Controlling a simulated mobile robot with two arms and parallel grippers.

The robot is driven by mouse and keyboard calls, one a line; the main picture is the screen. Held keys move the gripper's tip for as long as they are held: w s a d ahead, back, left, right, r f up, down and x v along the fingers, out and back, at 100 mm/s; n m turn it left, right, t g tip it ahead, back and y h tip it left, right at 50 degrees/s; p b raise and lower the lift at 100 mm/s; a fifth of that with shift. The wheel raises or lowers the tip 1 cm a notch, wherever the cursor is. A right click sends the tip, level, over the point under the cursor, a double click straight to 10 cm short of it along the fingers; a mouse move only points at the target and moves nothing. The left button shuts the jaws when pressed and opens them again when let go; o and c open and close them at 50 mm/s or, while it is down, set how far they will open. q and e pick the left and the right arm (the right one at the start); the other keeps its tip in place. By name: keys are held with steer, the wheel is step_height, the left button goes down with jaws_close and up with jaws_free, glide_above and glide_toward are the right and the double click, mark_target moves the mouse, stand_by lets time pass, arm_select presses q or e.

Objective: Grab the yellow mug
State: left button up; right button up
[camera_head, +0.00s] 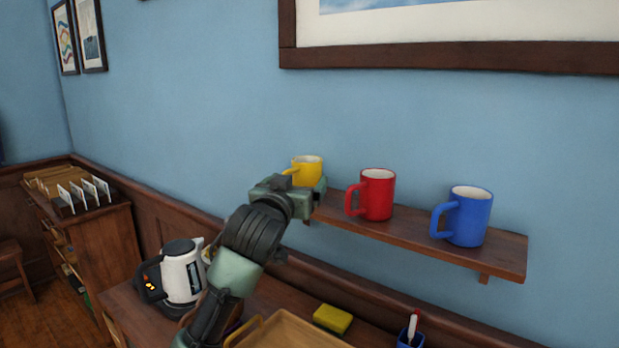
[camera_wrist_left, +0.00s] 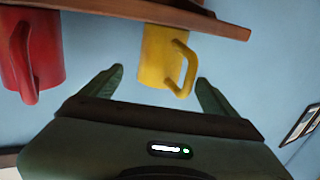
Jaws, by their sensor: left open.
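The yellow mug (camera_head: 308,170) stands upright at the left end of the wooden shelf, its lower part hidden behind my left gripper (camera_head: 302,192) in the head view. In the left wrist view the picture is inverted; the yellow mug (camera_wrist_left: 156,55) shows ahead, between the two spread fingers of my left gripper (camera_wrist_left: 160,76), its handle toward the right finger. The jaws are open and empty. I cannot tell whether a finger touches the mug. My right gripper is in neither view.
The shelf (camera_head: 430,238) also holds a red mug (camera_head: 377,196), close to the right of the yellow one, and a blue mug (camera_head: 468,217) farther right. Below are a kettle (camera_head: 184,275), a tray (camera_head: 286,329), a yellow sponge (camera_head: 333,318) and a pen cup (camera_head: 410,338).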

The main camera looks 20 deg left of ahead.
mark_target(303, 176)
arm_select(q)
steer(key=shift+w+r, duration=0.15)
steer(key=shift+w, duration=0.25)
steer(key=shift+w+p, duration=0.3)
steer(key=shift+w, duration=0.8)
steer(key=w, duration=0.1)
steer(key=w+p, duration=0.1)
steer(key=w, duration=0.2)
steer(key=shift+w+a+f+p, duration=0.15)
steer(key=shift+w+f+p, duration=0.05)
steer(key=shift+f+p, duration=0.15)
steer(key=shift+w, duration=0.15)
steer(key=c, duration=1.7)
steer(key=shift+c, duration=0.2)
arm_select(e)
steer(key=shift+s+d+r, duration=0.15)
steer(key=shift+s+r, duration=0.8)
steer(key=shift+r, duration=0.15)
arm_select(q)
steer(key=shift+r, duration=0.1)
